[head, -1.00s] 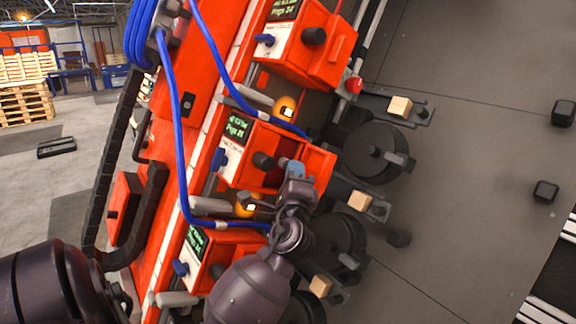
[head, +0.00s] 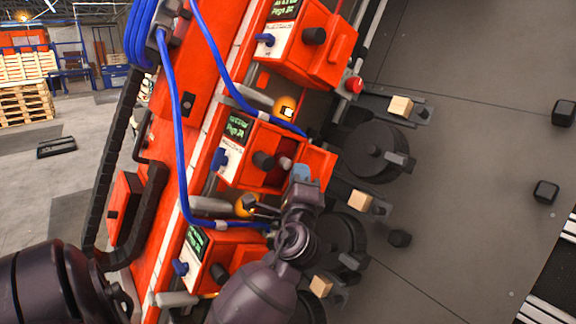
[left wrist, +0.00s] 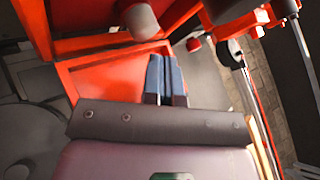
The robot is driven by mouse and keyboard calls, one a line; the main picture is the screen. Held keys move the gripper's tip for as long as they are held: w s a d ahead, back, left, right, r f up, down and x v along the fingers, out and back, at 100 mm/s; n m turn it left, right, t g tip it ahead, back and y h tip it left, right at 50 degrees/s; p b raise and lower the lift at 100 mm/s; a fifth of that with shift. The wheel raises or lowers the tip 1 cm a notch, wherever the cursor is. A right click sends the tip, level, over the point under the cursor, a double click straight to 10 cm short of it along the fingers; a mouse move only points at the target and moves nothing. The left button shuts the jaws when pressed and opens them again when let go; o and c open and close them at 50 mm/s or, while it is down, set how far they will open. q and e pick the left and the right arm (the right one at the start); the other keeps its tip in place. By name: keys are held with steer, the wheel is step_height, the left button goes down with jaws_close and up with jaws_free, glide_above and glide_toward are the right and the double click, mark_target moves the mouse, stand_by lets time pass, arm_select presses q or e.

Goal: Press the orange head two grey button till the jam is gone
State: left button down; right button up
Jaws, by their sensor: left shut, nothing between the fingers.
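The middle orange head (head: 232,165), which I take as head two, has a lit display, a blue knob and a black knob on its face. A small greyish button (head: 285,163) shows in its open recess, beside the black knob. My left gripper (head: 302,171) is shut and empty, its blue fingertips at the recess's lower right edge, apart from the button in the picture. In the left wrist view the closed fingers (left wrist: 165,76) stand before an orange panel (left wrist: 115,78). A pale grey cylinder (left wrist: 140,20) is above them; I cannot tell if it is the button. My right gripper is not in view.
Similar orange heads stand above (head: 295,50) and below (head: 205,260). Amber lamps (head: 285,108) and blue cables (head: 178,110) lie close by. Black reels (head: 375,152) and small wooden blocks (head: 400,106) line the right side. The grey floor beyond is mostly clear.

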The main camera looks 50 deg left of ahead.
arm_select(q)
steer(key=d, duration=0.5)
steer(key=shift+s, duration=0.2)
stand_by(0.3)
stand_by(0.4)
stand_by(0.4)
